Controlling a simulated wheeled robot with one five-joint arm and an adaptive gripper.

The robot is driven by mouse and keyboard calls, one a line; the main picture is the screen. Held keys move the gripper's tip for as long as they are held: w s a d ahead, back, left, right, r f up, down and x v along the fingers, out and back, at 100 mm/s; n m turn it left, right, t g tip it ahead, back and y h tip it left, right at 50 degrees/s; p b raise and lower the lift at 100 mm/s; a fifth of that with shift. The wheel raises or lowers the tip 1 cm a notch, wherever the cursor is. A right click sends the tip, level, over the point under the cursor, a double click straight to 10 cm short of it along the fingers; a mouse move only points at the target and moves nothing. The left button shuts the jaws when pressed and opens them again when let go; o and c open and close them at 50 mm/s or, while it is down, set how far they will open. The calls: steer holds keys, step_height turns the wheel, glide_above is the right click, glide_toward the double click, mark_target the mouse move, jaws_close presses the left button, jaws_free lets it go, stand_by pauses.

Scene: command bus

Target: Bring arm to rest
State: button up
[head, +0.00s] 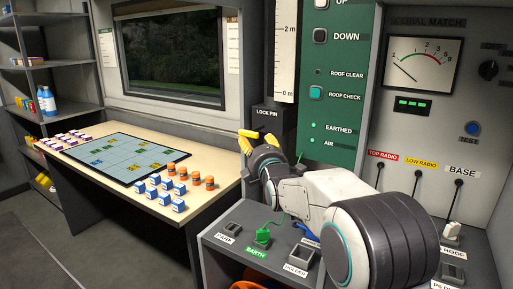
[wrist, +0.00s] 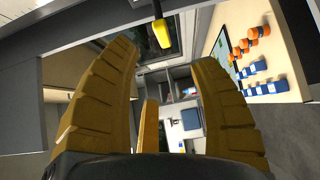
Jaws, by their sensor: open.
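My arm reaches from the lower right of the head view over the grey console. My gripper (head: 246,143) has yellow fingers and sits just below the lock pin box (head: 267,117), in front of the wall panel. In the wrist view my gripper (wrist: 165,75) shows its fingers spread wide with nothing between them. A yellow handle (wrist: 161,32) hangs beyond the fingertips at the top of the wrist view, apart from them.
The console (head: 222,241) below my arm carries a green earth plug (head: 262,237) and a holder (head: 297,262). Floor at the lower left is clear.

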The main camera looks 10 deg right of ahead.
steer(key=s+f+m+g, duration=0.5)
steer(key=f+m, duration=0.1)
steer(key=f, duration=0.5)
steer(key=s+f+m+g, duration=0.5)
steer(key=f+m, duration=0.1)
steer(key=f, duration=0.4)
steer(key=s+f+m+g, duration=0.3)
steer(key=s+f+g, duration=0.15)
steer(key=s, duration=0.55)
steer(key=s+m+g, duration=0.3)
steer(key=s, duration=2)
step_height(320, 180, up, 18)
steer(key=t+p, duration=0.3)
steer(key=p, duration=1)
steer(key=shift+r, duration=0.2)
